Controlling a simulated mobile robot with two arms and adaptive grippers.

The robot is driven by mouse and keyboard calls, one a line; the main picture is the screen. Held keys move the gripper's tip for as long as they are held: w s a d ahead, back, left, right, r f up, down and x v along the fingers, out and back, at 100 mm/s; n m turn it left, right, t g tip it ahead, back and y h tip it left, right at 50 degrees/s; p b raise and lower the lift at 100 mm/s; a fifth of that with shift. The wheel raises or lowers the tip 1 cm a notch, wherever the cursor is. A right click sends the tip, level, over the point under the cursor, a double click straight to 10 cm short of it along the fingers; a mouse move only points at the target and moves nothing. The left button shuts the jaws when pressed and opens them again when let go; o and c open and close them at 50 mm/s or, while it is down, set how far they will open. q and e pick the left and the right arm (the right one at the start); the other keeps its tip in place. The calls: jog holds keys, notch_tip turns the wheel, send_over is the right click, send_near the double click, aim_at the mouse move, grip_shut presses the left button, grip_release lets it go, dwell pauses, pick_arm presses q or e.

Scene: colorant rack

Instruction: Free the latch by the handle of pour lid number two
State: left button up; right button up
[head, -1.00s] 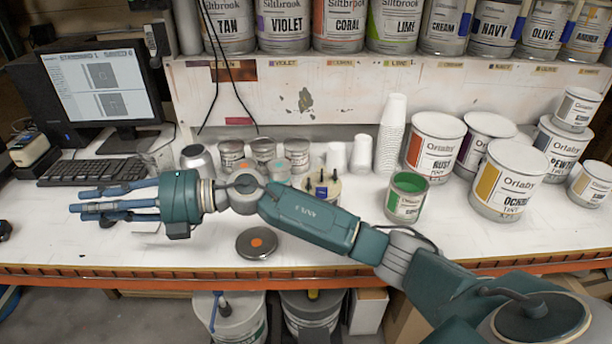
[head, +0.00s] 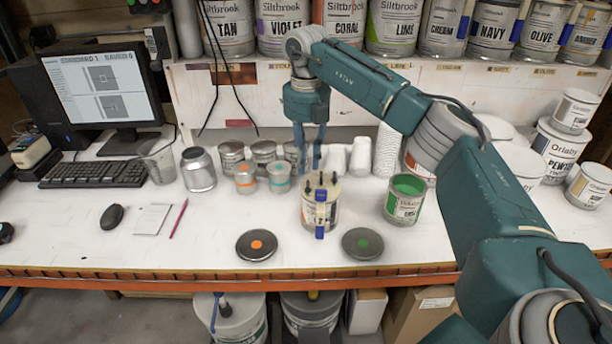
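A can (head: 308,210) with a cream pour lid (head: 322,184) stands near the middle of the bench. Dark pegs rise from the lid, and a blue latch or handle piece (head: 320,215) hangs down its front. I can read no number on it, so I cannot tell whether it is lid number two. My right gripper (head: 310,168) points down behind and just above this can, apart from the lid. Its fingers are slightly spread with nothing visible between them. My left gripper is not in view.
An open green paint can (head: 405,198) stands right of the lidded can. Two discs, orange-dotted (head: 257,245) and green-dotted (head: 362,243), lie in front. Small tins (head: 245,178) and paper cups (head: 360,157) stand behind. Shelf cans (head: 345,25) line the back.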

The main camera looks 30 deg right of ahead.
aim_at(308, 187)
notch_tip(308, 187, down, 5)
jog(key=shift+s+f+p, duration=0.1)
jog(key=shift+p, duration=0.7)
jog(key=shift+f, duration=0.45)
jog(key=shift+c, duration=0.5)
grip_shut()
